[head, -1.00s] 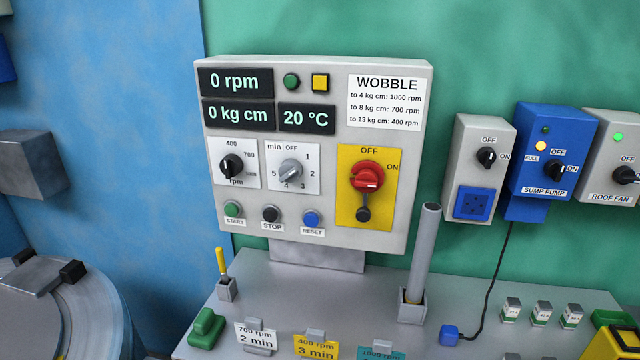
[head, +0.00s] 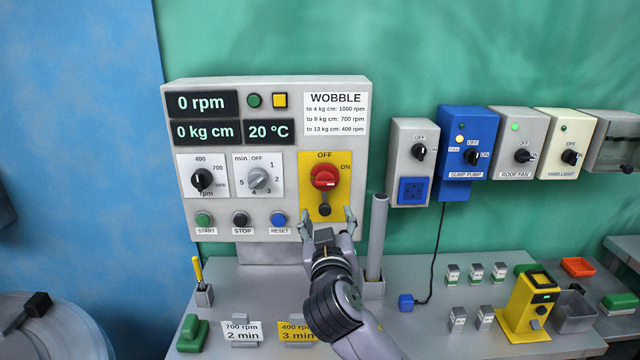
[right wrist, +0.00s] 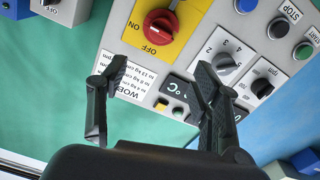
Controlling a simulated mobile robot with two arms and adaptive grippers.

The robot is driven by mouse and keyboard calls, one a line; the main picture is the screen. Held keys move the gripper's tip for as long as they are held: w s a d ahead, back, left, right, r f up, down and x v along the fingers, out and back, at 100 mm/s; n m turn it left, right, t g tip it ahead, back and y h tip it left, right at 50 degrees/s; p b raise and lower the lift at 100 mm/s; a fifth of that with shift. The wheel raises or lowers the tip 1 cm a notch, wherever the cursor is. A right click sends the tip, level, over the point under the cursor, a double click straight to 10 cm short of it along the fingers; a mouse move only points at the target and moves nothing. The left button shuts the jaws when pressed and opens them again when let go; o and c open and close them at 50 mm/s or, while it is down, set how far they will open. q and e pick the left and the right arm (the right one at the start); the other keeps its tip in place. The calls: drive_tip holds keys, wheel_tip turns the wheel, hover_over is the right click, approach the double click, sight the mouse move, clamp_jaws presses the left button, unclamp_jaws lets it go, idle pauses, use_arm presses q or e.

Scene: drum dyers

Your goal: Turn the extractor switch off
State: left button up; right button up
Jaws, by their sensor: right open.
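The extractor switch is likely the red rotary knob (head: 324,178) on the yellow plate (head: 309,205) of the grey control panel (head: 180,95). The plate reads OFF at the top and ON at the right. The knob's white mark lies roughly level, toward the right, the ON side. A small black part hangs below the knob. My right gripper (head: 328,220) is open and empty, its fingers pointing up just below the knob and apart from it. In the right wrist view the red knob (right wrist: 160,25) shows upside down, beyond the open fingers. My left gripper is out of view.
The panel also has a black speed knob (head: 201,179), a grey timer knob (head: 258,179) and START, STOP and RESET buttons. A grey tube (head: 377,235) stands close right of my right gripper. Sump pump (head: 468,125) and roof fan (head: 519,130) switch boxes hang further right.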

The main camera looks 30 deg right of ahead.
sight(325, 184)
drive_tip(key=p+x, duration=0.4)
drive_tip(key=x, duration=1.1)
drive_tip(key=shift+w+d+p, duration=0.1)
drive_tip(key=shift+w+p, duration=0.1)
drive_tip(key=shift+p, duration=0.1)
drive_tip(key=shift+w+d+f, duration=0.15)
drive_tip(key=shift+w+d, duration=0.2)
drive_tip(key=shift+w, duration=0.25)
drive_tip(key=shift+c, duration=0.5)
drive_tip(key=c, duration=1.1)
